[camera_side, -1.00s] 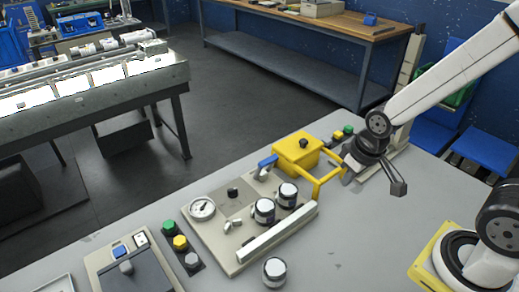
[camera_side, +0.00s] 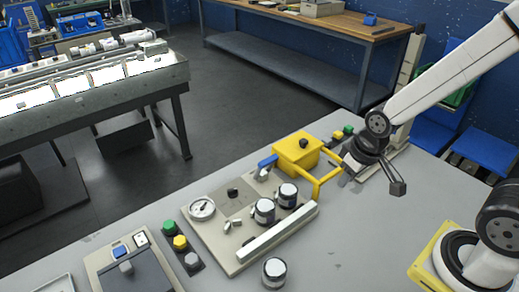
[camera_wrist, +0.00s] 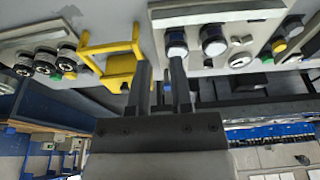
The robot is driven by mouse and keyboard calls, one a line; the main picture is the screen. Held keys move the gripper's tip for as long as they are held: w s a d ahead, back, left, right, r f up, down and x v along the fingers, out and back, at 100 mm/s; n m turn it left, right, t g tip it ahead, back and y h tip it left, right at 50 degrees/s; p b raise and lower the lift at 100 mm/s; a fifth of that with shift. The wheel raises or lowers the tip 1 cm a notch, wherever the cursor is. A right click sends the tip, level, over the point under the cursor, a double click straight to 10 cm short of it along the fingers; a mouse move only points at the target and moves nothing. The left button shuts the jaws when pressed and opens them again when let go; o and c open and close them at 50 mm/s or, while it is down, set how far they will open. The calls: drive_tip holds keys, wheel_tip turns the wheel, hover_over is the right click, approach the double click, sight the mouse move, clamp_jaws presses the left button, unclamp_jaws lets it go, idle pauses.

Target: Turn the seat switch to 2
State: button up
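My gripper (camera_wrist: 161,75) shows in the wrist view with two dark fingers apart and nothing between them. In the side view its fingers are hard to make out beside the yellow frame. No label reading seat or 2 is legible, so I cannot tell which control is the seat switch. A black knob (camera_side: 233,192) sits on the grey plate, and another (camera_side: 303,143) on the yellow box (camera_side: 292,157). Several dark round controls sit on a panel (camera_wrist: 38,42) at the left of the wrist view; their pointer positions are too small to read.
A yellow frame (camera_side: 330,172) stands close to my gripper. A third white-topped cylinder (camera_side: 274,271) stands in front. The table (camera_side: 370,225) is bare at the right.

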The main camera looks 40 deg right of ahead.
drive_tip(key=o, duration=0.6)
drive_tip(key=shift+w+a, duration=0.1)
drive_tip(key=shift+w, duration=0.45)
drive_tip(key=shift+o, duration=0.2)
drive_tip(key=m+g, duration=0.3)
drive_tip(key=m, duration=0.1)
hover_over(233, 190)
drive_tip(key=shift+a+f, duration=0.1)
drive_tip(key=shift+f, duration=4.85)
drive_tip(key=shift+f, duration=0.15)
drive_tip(key=shift+f, duration=3.75)
clamp_jaws()
